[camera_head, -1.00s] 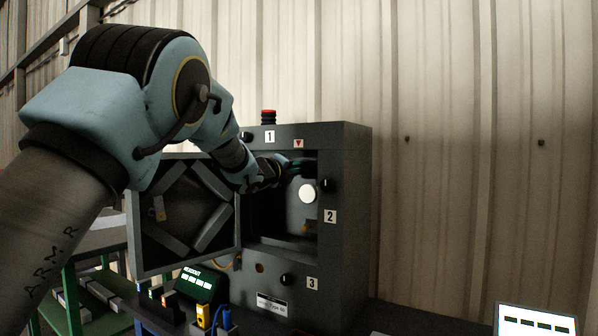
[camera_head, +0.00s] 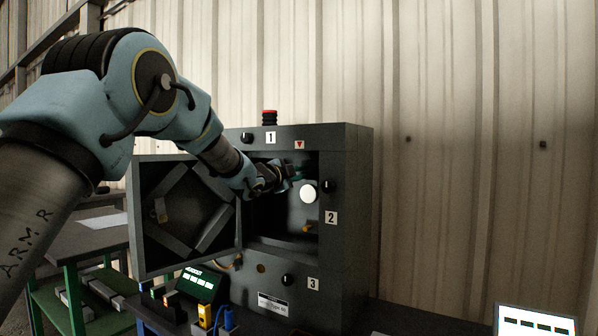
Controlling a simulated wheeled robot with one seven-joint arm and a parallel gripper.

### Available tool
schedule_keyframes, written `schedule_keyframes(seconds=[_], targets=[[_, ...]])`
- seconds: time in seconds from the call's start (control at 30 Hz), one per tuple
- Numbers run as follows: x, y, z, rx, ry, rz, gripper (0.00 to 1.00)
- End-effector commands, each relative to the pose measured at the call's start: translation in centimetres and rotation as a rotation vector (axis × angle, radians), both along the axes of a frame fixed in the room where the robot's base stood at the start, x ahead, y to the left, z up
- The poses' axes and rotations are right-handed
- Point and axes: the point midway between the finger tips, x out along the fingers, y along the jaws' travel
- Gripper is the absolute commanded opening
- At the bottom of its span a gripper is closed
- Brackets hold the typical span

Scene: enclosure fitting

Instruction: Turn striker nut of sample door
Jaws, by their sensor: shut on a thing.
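The sample door (camera_head: 185,253) of the grey enclosure (camera_head: 345,270) stands swung open to the left. A diagonal grey frame and a small yellowish piece show on its inner face. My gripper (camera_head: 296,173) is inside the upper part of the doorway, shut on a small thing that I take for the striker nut. The jaws and the dimness hide its shape and how far it is turned. A yellow piece (camera_head: 308,229) sits lower inside.
Dark knobs sit beside labels 1, 2 (camera_head: 331,218) and 3. A green readout (camera_head: 200,284) and yellow and blue connectors stand in front. A lit panel (camera_head: 535,320) is at lower right. A bench with a green frame is at left.

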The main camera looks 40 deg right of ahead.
Motion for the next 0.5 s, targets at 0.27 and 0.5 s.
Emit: schedule_keyframes(seconds=[0.27, 0.5], targets=[[-0.05, 0.01, -0.12, -0.066, 0.256, 0.002, 0.0], [-0.25, -0.06, -0.29, -0.119, 0.457, 0.0, 0.0]])
